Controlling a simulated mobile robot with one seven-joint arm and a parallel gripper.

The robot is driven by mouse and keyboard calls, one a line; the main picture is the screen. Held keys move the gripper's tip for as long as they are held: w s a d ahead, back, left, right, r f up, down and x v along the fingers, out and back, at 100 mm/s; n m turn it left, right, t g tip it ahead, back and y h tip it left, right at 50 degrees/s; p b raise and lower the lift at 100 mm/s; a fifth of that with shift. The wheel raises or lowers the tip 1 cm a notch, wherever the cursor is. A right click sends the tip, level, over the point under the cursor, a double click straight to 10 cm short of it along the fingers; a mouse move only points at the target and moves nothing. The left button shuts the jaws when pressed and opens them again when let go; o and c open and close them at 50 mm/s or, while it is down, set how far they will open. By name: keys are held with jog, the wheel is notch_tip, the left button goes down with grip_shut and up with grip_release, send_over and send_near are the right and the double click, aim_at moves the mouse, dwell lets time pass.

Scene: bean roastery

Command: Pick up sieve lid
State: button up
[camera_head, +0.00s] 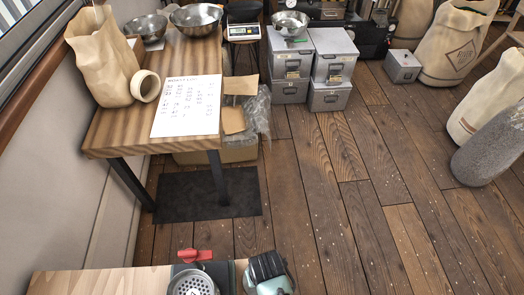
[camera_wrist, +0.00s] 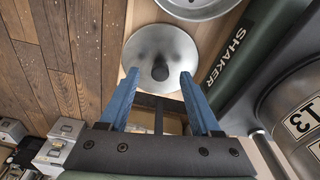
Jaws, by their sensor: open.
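The sieve lid, a round shiny metal disc (camera_wrist: 143,45) with a dark knob (camera_wrist: 160,70) at its centre, lies on a pale wooden surface in the wrist view. My gripper (camera_wrist: 159,74) has two blue fingers spread apart. Their tips appear on either side of the knob, over the near part of the disc. Nothing is clamped between them. I cannot tell the height gap between fingertips and lid. I cannot make out the lid in the head view.
A metal bowl-like rim (camera_wrist: 198,6) sits beside the lid. A dark green body marked SHAKER (camera_wrist: 235,65) runs along the right. In the head view, a perforated metal piece (camera_head: 193,284) and a red handle (camera_head: 195,256) stand on the near wooden counter (camera_head: 95,283).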

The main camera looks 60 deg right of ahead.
jog(key=shift+f, duration=0.55)
grip_shut()
